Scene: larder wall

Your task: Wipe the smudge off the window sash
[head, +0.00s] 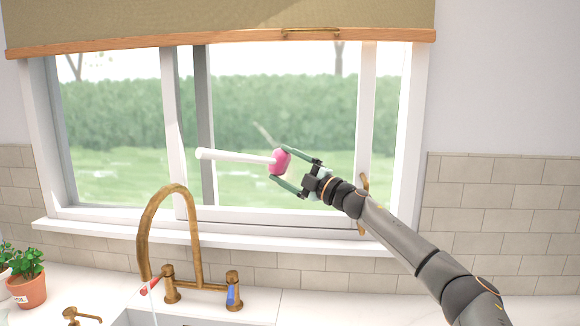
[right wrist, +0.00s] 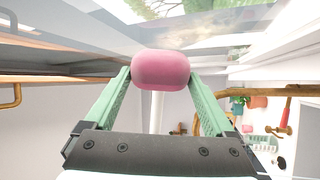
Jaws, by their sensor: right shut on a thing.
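My right gripper (head: 281,170) is shut on the pink head of a wand (head: 279,161) in front of the window. The wand's white handle points left, roughly level. In the right wrist view the pink head (right wrist: 161,69) sits between the green fingertips, with the white handle behind it. The window sash (head: 367,100) has white bars and clear glass. A thin tan streak (head: 264,132) shows just above the pink head; I cannot tell whether it is a smudge on the glass. Whether the wand touches the glass is unclear. My left gripper is not in view.
A brass tap (head: 146,225) stands over the sink below the window, with a blue item (head: 233,294) at its right handle. A red-ended item (head: 150,285) leans at the sink. A potted plant (head: 27,280) stands at left. A blind (head: 220,25) hangs above. The counter at right is clear.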

